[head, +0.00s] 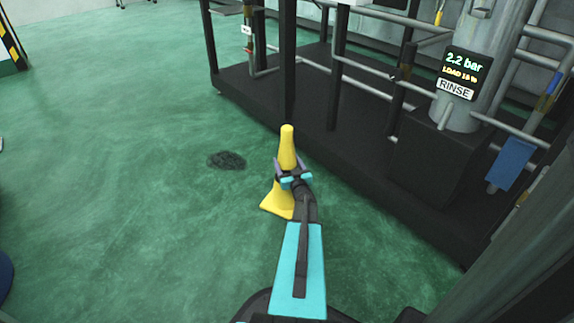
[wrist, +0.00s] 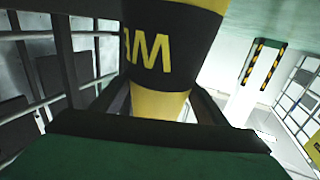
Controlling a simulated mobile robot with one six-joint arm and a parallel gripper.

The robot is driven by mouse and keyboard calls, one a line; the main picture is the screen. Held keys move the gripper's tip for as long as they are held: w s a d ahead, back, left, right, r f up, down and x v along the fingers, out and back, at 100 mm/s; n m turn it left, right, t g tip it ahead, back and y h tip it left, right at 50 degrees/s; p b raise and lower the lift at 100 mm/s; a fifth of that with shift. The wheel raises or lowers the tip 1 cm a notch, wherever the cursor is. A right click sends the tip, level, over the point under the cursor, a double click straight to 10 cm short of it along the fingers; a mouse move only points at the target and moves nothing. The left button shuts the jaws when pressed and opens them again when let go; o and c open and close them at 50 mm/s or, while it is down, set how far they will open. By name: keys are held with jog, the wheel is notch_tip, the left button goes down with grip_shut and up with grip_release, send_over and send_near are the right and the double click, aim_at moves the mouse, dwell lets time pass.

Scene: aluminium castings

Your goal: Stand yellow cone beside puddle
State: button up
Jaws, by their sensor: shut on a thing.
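The yellow cone (head: 287,147) is upright or nearly so in the head view, with a square yellow base. My gripper (head: 291,176) is shut around the cone's middle. The cone fills the top of the wrist view (wrist: 166,104), where a black band with yellow lettering shows, between the two fingers. The puddle (head: 227,160) is a small dark patch on the green floor, left of the cone and a little beyond it. I cannot tell whether the cone's base touches the floor.
A dark plinth (head: 300,113) with pipes and posts runs along the right, close to the cone. A display (head: 461,74) hangs on a grey column there. The green floor (head: 110,170) left of the puddle is open.

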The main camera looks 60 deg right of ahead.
dwell(0.4)
jog(key=o, duration=2.1)
jog(key=shift+f, duration=0.1)
jog(key=shift+a, duration=0.1)
jog(key=shift+s+a+p, duration=0.3)
jog(key=shift+s+a, duration=0.05)
jog(key=shift+s, duration=0.15)
jog(key=p+v, duration=0.3)
jog(key=v, duration=0.7)
jog(key=shift+s+a, duration=0.2)
